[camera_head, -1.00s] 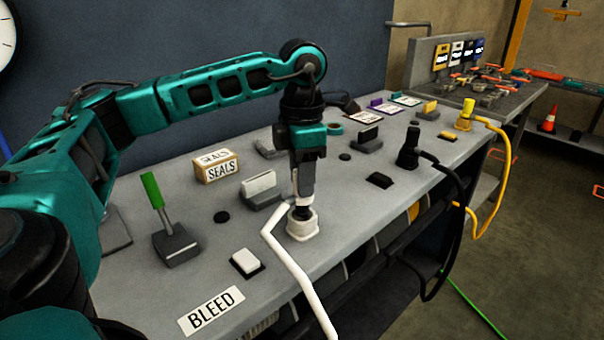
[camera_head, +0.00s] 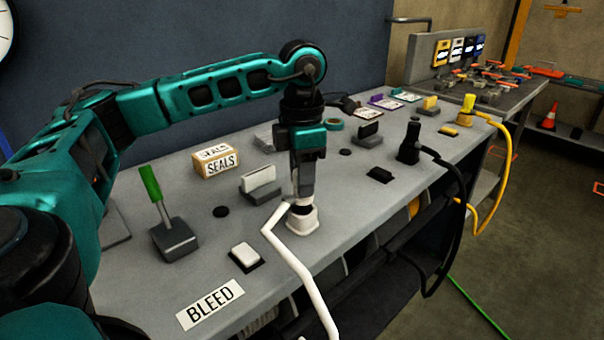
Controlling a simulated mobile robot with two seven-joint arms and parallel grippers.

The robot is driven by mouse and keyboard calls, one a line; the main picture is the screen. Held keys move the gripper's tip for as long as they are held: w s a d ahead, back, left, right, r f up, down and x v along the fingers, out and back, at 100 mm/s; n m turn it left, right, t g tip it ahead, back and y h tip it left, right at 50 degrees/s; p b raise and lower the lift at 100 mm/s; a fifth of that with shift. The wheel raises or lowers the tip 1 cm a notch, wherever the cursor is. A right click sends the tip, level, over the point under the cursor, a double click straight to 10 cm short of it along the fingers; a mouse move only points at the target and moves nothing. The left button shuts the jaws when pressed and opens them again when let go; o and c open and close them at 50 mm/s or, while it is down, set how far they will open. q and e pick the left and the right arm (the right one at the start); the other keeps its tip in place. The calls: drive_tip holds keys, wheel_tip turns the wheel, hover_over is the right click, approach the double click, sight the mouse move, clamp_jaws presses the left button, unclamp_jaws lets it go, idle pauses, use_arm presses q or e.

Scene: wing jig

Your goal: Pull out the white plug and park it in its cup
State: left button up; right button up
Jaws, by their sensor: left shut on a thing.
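My left gripper (camera_head: 303,190) points straight down over the bench and is shut on the white plug (camera_head: 303,199). The plug sits upright at the white round socket (camera_head: 302,223); whether it is fully seated I cannot tell. A white cable (camera_head: 290,262) runs from the plug to the left, then down over the bench's front edge. A grey holder with a white upright plate (camera_head: 261,178) stands behind and left of the plug; I cannot tell whether it is the cup. My right gripper is not in view.
A green-handled lever (camera_head: 151,184), a white button (camera_head: 245,257) and a SEALS box (camera_head: 216,161) stand left of the plug. A black plug (camera_head: 410,145) and a yellow plug (camera_head: 468,104) with cables stand to the right. A BLEED label (camera_head: 210,305) lies in front.

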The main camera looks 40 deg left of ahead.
use_arm(q)
drive_tip(key=shift+f+b, duration=0.55)
drive_tip(key=shift+f, duration=0.25)
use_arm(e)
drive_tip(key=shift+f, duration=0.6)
use_arm(q)
drive_tip(key=o, duration=1.1)
drive_tip(key=shift+r, duration=0.8)
wheel_tip(320, 180, up, 11)
drive_tip(key=p, duration=0.3)
drive_tip(key=shift+f, duration=0.15)
drive_tip(key=shift+r, duration=0.35)
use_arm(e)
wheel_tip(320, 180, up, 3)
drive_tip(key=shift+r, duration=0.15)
